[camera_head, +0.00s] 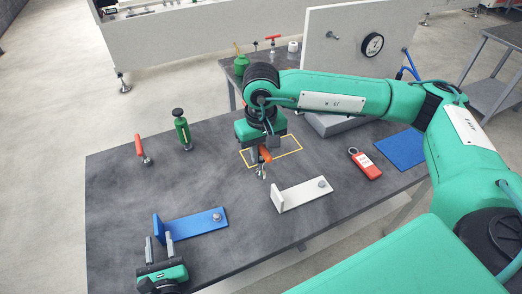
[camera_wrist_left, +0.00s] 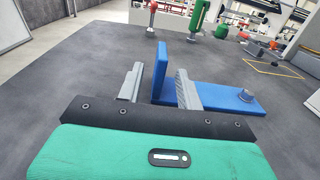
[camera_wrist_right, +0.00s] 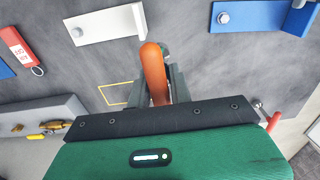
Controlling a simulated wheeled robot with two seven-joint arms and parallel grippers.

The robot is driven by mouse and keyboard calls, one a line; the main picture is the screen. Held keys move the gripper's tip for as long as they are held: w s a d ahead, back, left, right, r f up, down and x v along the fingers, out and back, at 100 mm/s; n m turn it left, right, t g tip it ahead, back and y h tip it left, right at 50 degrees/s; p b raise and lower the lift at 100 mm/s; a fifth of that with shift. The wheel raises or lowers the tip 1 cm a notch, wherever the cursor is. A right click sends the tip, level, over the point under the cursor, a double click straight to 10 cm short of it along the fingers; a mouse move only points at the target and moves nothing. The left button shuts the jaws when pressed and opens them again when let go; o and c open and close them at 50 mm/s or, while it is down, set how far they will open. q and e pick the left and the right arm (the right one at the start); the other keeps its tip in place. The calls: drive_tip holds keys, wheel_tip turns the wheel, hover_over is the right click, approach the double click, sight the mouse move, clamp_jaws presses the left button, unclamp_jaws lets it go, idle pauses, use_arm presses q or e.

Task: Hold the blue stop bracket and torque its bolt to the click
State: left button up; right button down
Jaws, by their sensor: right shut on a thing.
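The blue stop bracket (camera_head: 190,227) lies at the table's front left, its flat arm on the table and its plate upright at the left end. Its bolt (camera_head: 217,216) stands at the right end of the arm. My left gripper (camera_head: 158,248) is open, its fingers around the upright plate (camera_wrist_left: 162,72); a gap shows on the plate's left in the left wrist view. My right gripper (camera_head: 255,156) is shut on an orange-handled tool (camera_wrist_right: 153,68), over the yellow outline (camera_head: 287,153). The tool's metal end shows below in the head view; its exact kind is unclear.
A white bracket with its own bolt (camera_head: 301,194) lies right of the blue one. A red tag (camera_head: 365,164) and blue mat (camera_head: 401,149) lie at right. A green tool (camera_head: 182,131) and a red-handled tool (camera_head: 141,148) stand at back left. The middle left is clear.

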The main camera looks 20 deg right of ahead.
sight(157, 220)
use_arm(q)
drive_tip(key=w, duration=0.6)
drive_tip(key=shift+d+r, duration=0.2)
drive_tip(key=shift+d, duration=0.2)
use_arm(e)
drive_tip(key=shift+w+d, duration=0.1)
use_arm(q)
drive_tip(key=shift+w, duration=0.4)
drive_tip(key=shift+r, duration=0.15)
clamp_jaws()
use_arm(e)
drive_tip(key=s+a+f+m, duration=0.1)
drive_tip(key=a+f, duration=0.2)
drive_tip(key=a, duration=1.1)
drive_tip(key=shift+s+a, duration=0.25)
drive_tip(key=shift+a, duration=0.15)
